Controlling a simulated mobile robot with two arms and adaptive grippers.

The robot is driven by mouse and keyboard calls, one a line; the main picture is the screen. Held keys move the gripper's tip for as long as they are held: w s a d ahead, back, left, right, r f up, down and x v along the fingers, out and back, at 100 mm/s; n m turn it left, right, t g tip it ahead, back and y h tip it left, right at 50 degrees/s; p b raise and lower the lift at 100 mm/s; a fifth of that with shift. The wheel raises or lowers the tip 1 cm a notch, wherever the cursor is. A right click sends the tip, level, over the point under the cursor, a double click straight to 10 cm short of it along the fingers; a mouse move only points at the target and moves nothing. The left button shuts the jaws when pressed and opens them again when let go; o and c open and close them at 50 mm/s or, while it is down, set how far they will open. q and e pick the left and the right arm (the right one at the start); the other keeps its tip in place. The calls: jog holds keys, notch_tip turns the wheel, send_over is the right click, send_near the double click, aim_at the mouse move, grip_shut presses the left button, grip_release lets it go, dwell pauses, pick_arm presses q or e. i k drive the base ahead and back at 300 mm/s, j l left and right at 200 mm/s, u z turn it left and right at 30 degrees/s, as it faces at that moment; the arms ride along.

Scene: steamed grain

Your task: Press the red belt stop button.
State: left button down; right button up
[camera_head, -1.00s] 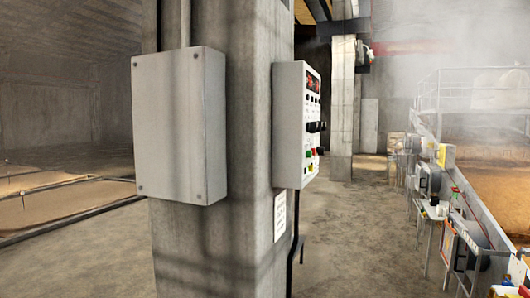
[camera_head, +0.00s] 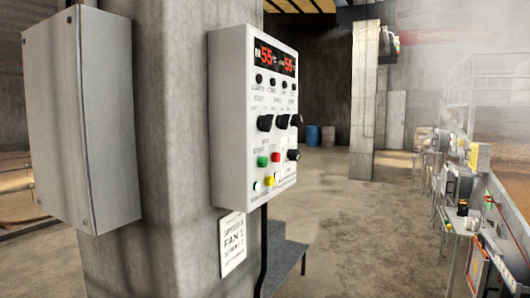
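A white control panel (camera_head: 230,120) is mounted on the right face of a concrete pillar in the head view. It has red digital displays (camera_head: 272,57), rows of black knobs, and coloured buttons low down. A red button (camera_head: 276,157) sits right of a green button (camera_head: 262,161), with a yellow button (camera_head: 269,181) below. The labels are too small to read, so I cannot tell which button is the belt stop. Neither of my grippers is in view.
The concrete pillar (camera_head: 175,150) stands close ahead, with a grey box (camera_head: 80,120) on its left face. Open concrete floor (camera_head: 355,230) lies to the right. Equipment on stands (camera_head: 455,215) lines the right edge.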

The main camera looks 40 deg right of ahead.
aim_at(276, 158)
jog(key=l+u, duration=0.15)
jog(key=l, duration=3)
